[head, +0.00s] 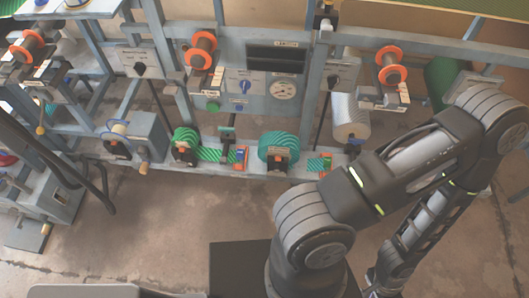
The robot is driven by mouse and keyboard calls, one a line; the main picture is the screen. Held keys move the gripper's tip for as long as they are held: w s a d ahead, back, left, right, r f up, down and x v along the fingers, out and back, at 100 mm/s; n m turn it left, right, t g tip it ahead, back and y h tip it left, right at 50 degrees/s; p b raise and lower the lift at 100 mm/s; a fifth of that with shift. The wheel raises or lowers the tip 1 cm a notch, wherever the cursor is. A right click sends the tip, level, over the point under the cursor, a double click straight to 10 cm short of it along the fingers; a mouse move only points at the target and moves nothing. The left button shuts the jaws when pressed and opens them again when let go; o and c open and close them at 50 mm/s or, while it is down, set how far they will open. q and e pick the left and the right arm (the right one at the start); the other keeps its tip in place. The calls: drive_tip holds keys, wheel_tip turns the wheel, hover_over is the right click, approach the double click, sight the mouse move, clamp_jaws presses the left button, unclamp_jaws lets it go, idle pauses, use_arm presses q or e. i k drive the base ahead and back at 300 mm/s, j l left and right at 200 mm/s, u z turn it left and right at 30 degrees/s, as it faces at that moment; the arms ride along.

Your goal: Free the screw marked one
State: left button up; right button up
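I cannot pick out which part is the screw marked one; the labels are too small to read. Orange-flanged spool-like parts stand on the frame at left (27,47), centre (201,50) and right (390,66), with small white labels near them. My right arm comes in at the lower right, bends at the upper right and runs back down to the bottom edge. Its fingers do not show. My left gripper is not in view.
A grey-blue metal frame (182,95) spans the back. It carries a panel with a gauge (283,90), a blue knob (245,87) and a green button (212,106). Green (186,141) and teal (278,147) rolls sit on the lower rail. Concrete floor (170,225) in front is clear.

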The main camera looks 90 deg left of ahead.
sight(179, 164)
drive_tip(key=u, duration=3.9)
drive_tip(key=i, duration=0.35)
drive_tip(key=k+j+z, duration=0.05)
